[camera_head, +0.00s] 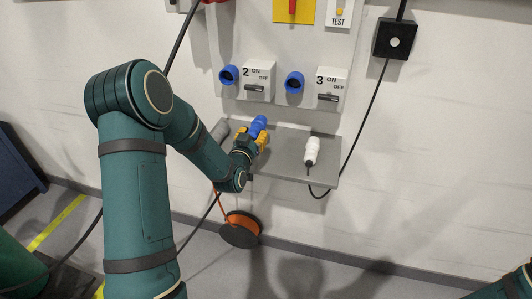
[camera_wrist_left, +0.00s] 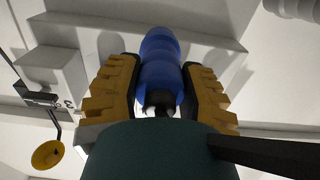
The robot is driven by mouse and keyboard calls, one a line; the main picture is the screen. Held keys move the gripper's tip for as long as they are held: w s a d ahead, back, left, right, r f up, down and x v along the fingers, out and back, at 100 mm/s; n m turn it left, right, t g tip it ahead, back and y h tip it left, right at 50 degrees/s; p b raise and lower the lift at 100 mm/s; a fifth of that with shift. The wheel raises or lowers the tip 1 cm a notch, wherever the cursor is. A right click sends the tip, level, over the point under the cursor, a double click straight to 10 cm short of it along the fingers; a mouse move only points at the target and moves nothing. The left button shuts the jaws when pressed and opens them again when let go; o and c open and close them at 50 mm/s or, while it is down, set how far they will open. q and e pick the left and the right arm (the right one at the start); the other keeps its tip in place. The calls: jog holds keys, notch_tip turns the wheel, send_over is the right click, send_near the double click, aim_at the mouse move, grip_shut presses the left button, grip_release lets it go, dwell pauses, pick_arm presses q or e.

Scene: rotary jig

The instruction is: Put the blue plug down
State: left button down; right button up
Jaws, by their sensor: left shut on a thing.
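The blue plug (camera_head: 259,124) is held by my left gripper (camera_head: 252,138) over the left part of the grey shelf (camera_head: 280,158). In the left wrist view the blue plug (camera_wrist_left: 160,68) sits between the two yellow fingers of my left gripper (camera_wrist_left: 158,88), which are shut on its sides. Whether the plug touches the shelf cannot be told. My right gripper is not in view; only a piece of my right arm shows at the lower right corner of the head view.
A white plug (camera_head: 312,150) with a cable lies on the right part of the shelf. Blue sockets (camera_head: 229,75) and switch boxes 2 (camera_head: 257,82) and 3 (camera_head: 330,90) are on the wall panel above. An orange cable reel (camera_head: 241,229) is below the shelf. The shelf's middle is clear.

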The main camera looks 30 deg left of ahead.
pick_arm(q)
send_over(254, 162)
notch_tip(254, 162, down, 4)
jog(key=shift+w+f, duration=0.1)
jog(key=shift+f, duration=0.1)
jog(key=shift+f+b, duration=0.45)
jog(key=shift+f, duration=1.5)
jog(key=shift+f, duration=0.2)
jog(key=c, duration=0.6)
grip_release()
jog(key=shift+r, duration=0.1)
